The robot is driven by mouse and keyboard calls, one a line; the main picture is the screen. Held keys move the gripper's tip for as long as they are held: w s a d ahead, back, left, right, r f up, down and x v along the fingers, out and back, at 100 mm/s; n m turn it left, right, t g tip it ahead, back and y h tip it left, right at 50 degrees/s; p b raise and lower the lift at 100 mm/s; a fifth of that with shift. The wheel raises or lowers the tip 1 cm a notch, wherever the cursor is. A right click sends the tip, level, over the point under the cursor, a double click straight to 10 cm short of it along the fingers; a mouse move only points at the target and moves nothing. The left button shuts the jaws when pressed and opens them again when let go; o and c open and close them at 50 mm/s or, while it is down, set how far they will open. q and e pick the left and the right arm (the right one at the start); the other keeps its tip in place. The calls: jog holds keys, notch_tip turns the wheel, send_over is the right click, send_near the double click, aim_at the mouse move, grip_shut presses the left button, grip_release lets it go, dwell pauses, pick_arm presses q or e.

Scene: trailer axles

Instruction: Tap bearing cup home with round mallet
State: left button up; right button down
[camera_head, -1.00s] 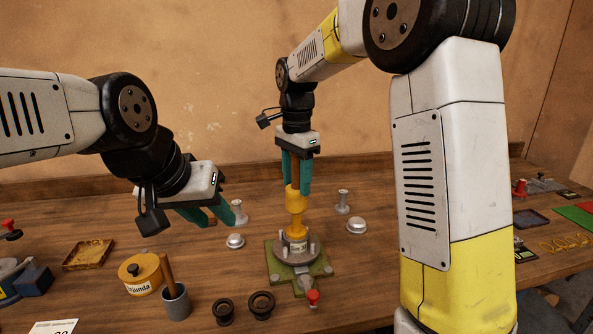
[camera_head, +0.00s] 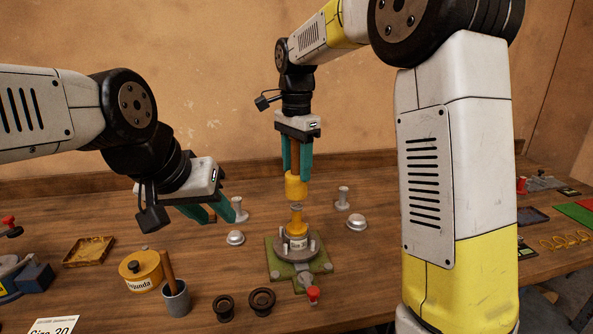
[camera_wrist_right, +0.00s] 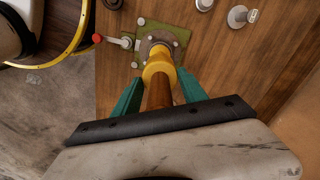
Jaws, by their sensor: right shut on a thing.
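My right gripper (camera_head: 297,175) is shut on the wooden handle of the round mallet, its teal fingers on both sides. The mallet's yellow head (camera_head: 296,186) hangs upright above the hub. A small gap separates it from a yellow piece with a grey top (camera_head: 297,222), standing on the labelled grey hub (camera_head: 296,246). The hub sits on a green fixture (camera_head: 277,262). In the right wrist view the mallet head (camera_wrist_right: 158,68) covers most of the hub; the bearing cup cannot be clearly picked out. My left gripper (camera_head: 209,213) is open and empty, left of the fixture.
A yellow labelled tin (camera_head: 141,277), a grey cup with a wooden-handled tool (camera_head: 177,300) and two dark rings (camera_head: 262,302) stand at front left. Silver domes (camera_head: 357,222) and spools (camera_head: 342,198) flank the fixture. A red-knobbed lever (camera_head: 313,294) sticks out in front.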

aim_at(297, 180)
jog(key=shift+f, duration=2.1)
jog(key=shift+r, duration=1.55)
notch_tip(297, 180, down, 4)
jog(key=shift+r, duration=0.4)
jog(key=shift+r, duration=0.1)
jog(key=shift+r, duration=1.35)
